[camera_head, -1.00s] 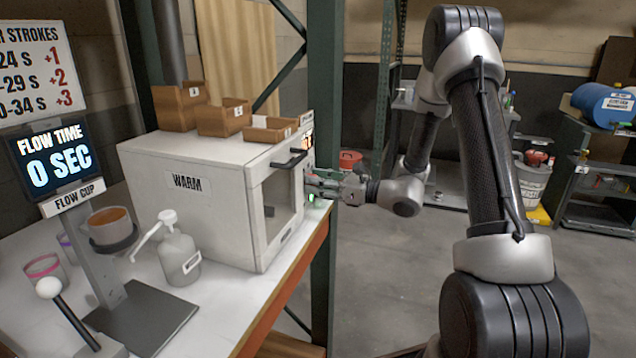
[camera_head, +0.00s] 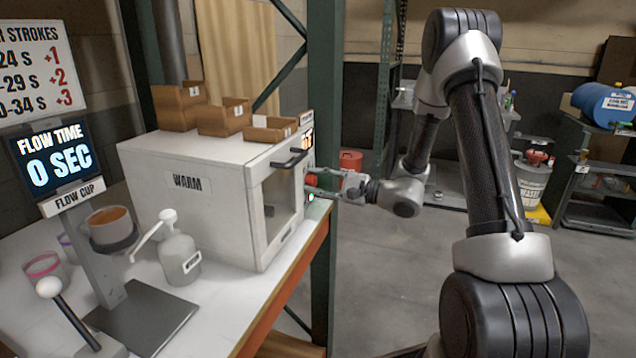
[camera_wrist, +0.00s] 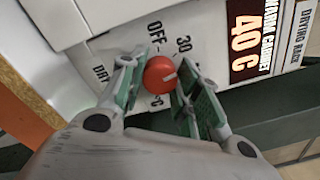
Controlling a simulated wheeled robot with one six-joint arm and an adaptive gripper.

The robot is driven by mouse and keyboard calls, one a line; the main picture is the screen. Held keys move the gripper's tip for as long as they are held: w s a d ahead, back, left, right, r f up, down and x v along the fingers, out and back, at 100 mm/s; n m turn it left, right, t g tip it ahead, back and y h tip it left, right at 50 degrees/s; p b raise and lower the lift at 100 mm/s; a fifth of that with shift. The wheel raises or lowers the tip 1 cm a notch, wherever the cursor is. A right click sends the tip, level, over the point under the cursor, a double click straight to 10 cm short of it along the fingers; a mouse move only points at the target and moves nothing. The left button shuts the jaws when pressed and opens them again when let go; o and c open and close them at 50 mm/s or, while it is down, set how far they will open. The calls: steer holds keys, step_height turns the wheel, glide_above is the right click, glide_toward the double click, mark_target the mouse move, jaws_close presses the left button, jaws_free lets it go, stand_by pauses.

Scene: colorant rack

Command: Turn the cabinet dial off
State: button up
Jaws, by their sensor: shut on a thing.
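The cabinet dial is a round red knob (camera_wrist: 158,72) on the white front panel of the warm cabinet (camera_head: 205,205). It also shows in the head view (camera_head: 311,180). Printed labels around it read OFF, 30, DRY and °C. A pale pointer line on the knob slants toward the right finger, not straight at OFF. My gripper (camera_wrist: 160,82) is shut on the red knob, one green-padded finger on each side. In the head view my gripper (camera_head: 322,186) reaches the panel from the right. The fingers hide part of the dial's scale.
A black door handle (camera_head: 289,158) sticks out left of the dial. Wooden bins (camera_head: 225,117) stand on the cabinet. A white pump bottle (camera_head: 178,250) and the flow cup stand stay on the bench at left. A green rack post (camera_head: 323,90) rises behind. Open floor lies right.

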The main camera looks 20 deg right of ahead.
steer(key=n, duration=0.6)
steer(key=shift+n, duration=0.3)
steer(key=n, duration=0.6)
steer(key=shift+f+g, duration=0.15)
steer(key=shift+g, duration=0.15)
steer(key=shift+n, duration=0.4)
steer(key=o, duration=1.1)
steer(key=shift+c, duration=0.2)
steer(key=v, duration=1.2)
steer(key=shift+d+f, duration=0.1)
steer(key=shift+f, duration=0.05)
